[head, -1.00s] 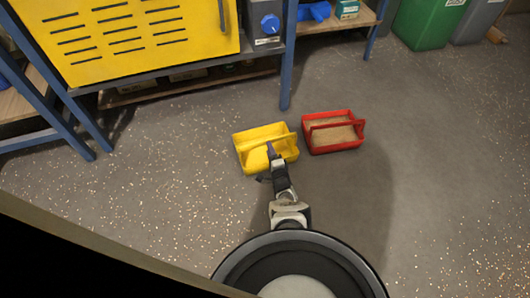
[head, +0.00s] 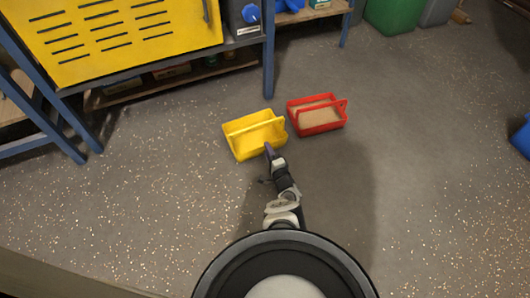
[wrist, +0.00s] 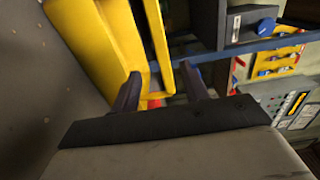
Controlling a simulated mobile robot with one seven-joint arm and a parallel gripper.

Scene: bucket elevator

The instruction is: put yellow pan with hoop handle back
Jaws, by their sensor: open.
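The yellow pan with hoop handle (head: 243,148) sits upright on the grey floor ahead of me in the head view. Its hoop handle runs lengthwise across the top. My gripper (head: 268,150) is at the pan's near side, towards its right end. In the wrist view my gripper (wrist: 160,78) is open, with both dark fingers visible. The yellow pan (wrist: 92,42) fills the upper left there. A thin yellow strip, seemingly its handle (wrist: 156,38), appears between the fingertips in the picture. I cannot tell whether it lies between them in depth.
A red pan (head: 317,129) with sandy contents stands close right of the yellow one. A yellow slotted cabinet (head: 115,40) on a blue frame with a post (head: 269,65) stands behind. A green bin (head: 392,15) is at the back. Floor to the right is mostly clear.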

